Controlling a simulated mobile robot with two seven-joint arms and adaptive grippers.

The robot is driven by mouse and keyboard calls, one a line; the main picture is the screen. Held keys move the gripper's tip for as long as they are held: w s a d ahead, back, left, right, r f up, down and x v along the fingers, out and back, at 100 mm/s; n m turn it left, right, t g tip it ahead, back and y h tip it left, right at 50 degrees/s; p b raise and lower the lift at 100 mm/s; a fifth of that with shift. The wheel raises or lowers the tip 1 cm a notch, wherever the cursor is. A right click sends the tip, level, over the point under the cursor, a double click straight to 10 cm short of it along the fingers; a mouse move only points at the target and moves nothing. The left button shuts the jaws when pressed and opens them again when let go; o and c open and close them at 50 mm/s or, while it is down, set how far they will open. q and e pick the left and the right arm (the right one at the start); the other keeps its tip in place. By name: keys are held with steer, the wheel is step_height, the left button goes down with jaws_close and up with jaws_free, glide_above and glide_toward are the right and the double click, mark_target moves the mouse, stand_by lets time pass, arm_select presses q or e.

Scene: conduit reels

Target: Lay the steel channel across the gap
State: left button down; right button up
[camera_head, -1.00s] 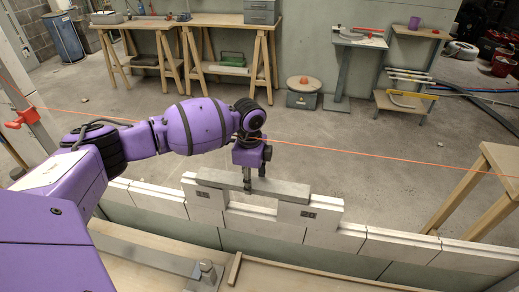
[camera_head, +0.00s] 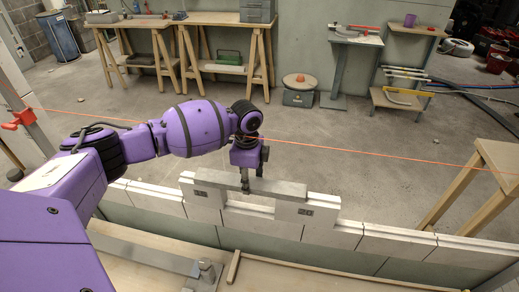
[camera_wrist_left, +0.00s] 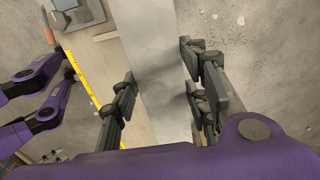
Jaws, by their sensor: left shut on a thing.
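The grey steel channel (camera_head: 280,187) lies lengthwise along the top of the pale block wall, over the gap (camera_head: 250,202). I cannot tell whether both ends bear fully. My left gripper (camera_head: 245,186) points down and is shut on the channel near its middle. In the left wrist view the channel (camera_wrist_left: 158,55) runs between the dark fingers.
An orange string (camera_head: 370,154) crosses above the wall. A wooden trestle (camera_head: 470,190) stands at the right. A bench with a flat grey bar (camera_head: 140,253) lies in front of the wall. The floor behind is mostly clear. The left wrist view shows a yellow measuring strip (camera_wrist_left: 82,75).

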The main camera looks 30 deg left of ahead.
arm_select(q)
steer(key=shift+f, duration=0.1)
steer(key=c, duration=1)
jaws_free()
steer(key=shift+o, duration=0.4)
steer(key=shift+f, duration=0.1)
step_height(320, 180, up, 12)
